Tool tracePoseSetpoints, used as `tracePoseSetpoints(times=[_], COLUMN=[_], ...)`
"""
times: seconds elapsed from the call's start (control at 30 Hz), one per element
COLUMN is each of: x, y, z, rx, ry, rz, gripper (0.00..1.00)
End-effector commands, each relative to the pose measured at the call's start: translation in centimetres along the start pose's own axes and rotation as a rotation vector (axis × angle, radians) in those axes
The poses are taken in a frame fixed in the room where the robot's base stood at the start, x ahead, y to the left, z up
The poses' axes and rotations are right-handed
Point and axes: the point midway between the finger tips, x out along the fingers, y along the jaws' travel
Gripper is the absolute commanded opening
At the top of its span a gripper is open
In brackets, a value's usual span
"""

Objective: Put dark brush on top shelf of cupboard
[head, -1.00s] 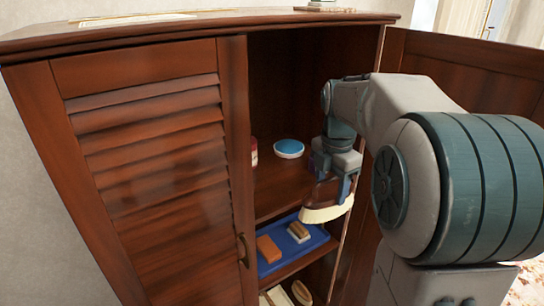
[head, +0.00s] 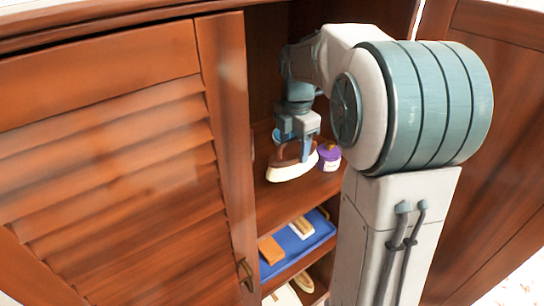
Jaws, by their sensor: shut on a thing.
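The dark brush (head: 290,165) has a dark brown back and a pale bristle pad. My gripper (head: 297,150) is shut on its back from above. The brush is inside the open right side of the wooden cupboard (head: 223,140), at the upper visible shelf (head: 280,199), close above its surface or touching it; I cannot tell which. My arm hides part of the upper interior.
A purple jar (head: 329,156) stands right of the brush. A blue item (head: 278,136) is partly hidden behind my gripper. The lower shelf holds a blue tray (head: 290,243) with an orange block (head: 271,250) and another brush (head: 303,227). The right door (head: 495,130) is open; the left is shut.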

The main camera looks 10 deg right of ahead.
Motion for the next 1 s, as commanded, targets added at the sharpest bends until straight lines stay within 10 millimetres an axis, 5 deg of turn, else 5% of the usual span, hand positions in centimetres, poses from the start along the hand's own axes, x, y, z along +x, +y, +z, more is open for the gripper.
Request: tracePoseSetpoints(times=[0.3,0.7,1.0], x=[3.2,7.4,7.7], y=[4.9,5.3,5.3], z=[-2.6,-2.8,-2.8], rx=[-0.002,0.000,0.000], ry=[0.000,0.000,0.000], rz=[0.000,-0.001,0.000], gripper=[0.30,0.30,0.30])
